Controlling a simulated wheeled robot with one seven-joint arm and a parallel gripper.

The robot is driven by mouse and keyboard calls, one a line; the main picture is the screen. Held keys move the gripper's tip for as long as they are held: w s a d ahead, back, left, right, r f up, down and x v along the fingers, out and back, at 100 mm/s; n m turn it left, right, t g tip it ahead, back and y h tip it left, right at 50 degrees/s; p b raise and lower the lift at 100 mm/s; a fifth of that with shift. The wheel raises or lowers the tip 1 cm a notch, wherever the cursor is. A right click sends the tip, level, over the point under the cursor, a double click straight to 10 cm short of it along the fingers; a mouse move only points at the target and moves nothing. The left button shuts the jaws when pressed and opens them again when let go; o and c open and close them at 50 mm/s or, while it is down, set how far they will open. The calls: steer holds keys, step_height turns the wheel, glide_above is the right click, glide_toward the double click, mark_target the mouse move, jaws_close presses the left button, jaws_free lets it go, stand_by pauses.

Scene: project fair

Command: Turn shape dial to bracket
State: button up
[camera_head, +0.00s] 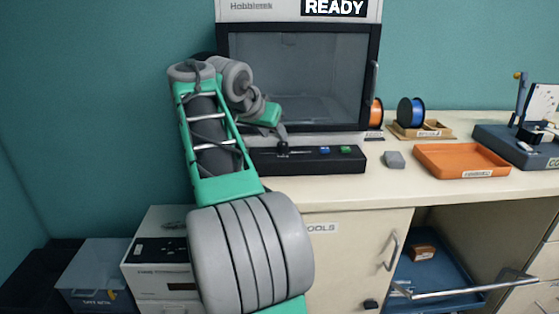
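A printer-like machine (300,12) marked "Hobbletek" stands at the back of the counter, its display (335,8) reading READY. Its black control panel (260,160) juts out below the window, with a blue button (325,150) and a green button (346,149) on the right. A small dark knob (283,149), possibly the shape dial, sits at the panel's left part. My gripper (282,138) is right at this knob, pointing down; contact is unclear. The fingers are too small to tell open from shut. Dial markings and setting are unreadable; my arm covers the panel's left end.
A grey block (395,160) and an orange tray (462,146) lie right of the panel. Blue (411,112) and orange (377,112) spools stand behind. A blue drawer (437,270) is open below the counter. Bins (92,270) stand lower left.

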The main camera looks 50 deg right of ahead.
mark_target(281, 144)
steer(key=b+x, duration=0.2)
steer(key=x, duration=0.5)
steer(key=shift+d, duration=0.2)
jaws_close()
